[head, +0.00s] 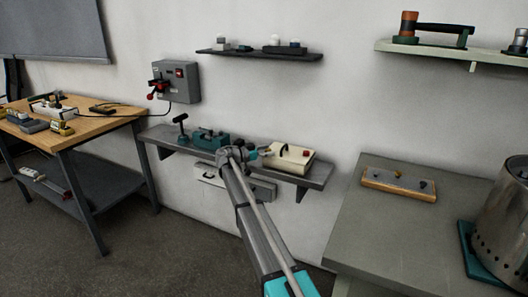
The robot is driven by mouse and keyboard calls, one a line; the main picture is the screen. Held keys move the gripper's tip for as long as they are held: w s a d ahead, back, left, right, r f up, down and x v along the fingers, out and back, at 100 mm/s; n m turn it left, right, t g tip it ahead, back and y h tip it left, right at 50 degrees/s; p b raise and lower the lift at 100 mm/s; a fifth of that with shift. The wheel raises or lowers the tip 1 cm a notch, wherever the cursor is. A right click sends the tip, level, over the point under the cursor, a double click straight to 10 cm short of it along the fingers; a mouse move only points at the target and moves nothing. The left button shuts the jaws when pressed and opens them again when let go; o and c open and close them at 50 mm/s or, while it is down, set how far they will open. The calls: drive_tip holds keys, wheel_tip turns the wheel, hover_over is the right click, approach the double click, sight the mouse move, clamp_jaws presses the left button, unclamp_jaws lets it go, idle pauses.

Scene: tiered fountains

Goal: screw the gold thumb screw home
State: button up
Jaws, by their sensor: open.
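My arm reaches up from the bottom of the head view to the dark wall shelf (318,176). My gripper (266,152) is small at its far end, with its jaws open, beside the left end of a cream box (290,158) with a dark handle and a red part. Whether it touches the box I cannot tell. I cannot make out a gold thumb screw for certain at this size. A wood-edged plate with several small knobs (399,184) lies on the grey-green table at the right; the knobs look dark.
A teal device (209,138) stands on the shelf left of my gripper. A grey switch box (177,82) hangs on the wall. A wooden workbench (92,125) is at the left, a perforated metal drum (503,225) at the right. The grey-green table's (390,240) front is clear.

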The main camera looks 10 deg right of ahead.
drive_tip(key=shift+a, duration=0.15)
drive_tip(key=v, duration=1.1)
drive_tip(key=shift+a, duration=0.3)
drive_tip(key=shift+s, duration=0.1)
drive_tip(key=s+d+f+n+g+y, duration=0.2)
drive_tip(key=s+d+f+n+y, duration=0.3)
drive_tip(key=s, duration=0.6)
drive_tip(key=s+d+f+n+g+y, duration=0.1)
drive_tip(key=s+d+f+n+y, duration=0.2)
drive_tip(key=s+d+f, duration=0.6)
drive_tip(key=s+a+f+n+y, duration=0.2)
drive_tip(key=s+n+y, duration=0.1)
drive_tip(key=s, duration=0.8)
drive_tip(key=s+a+f+n+y, duration=0.2)
drive_tip(key=s+n+y, duration=0.2)
drive_tip(key=s, duration=0.8)
drive_tip(key=y, duration=0.2)
drive_tip(key=shift+s+f+n+g+y, duration=0.25)
drive_tip(key=shift+f+n+g+y, duration=0.05)
drive_tip(key=shift+g, duration=0.1)
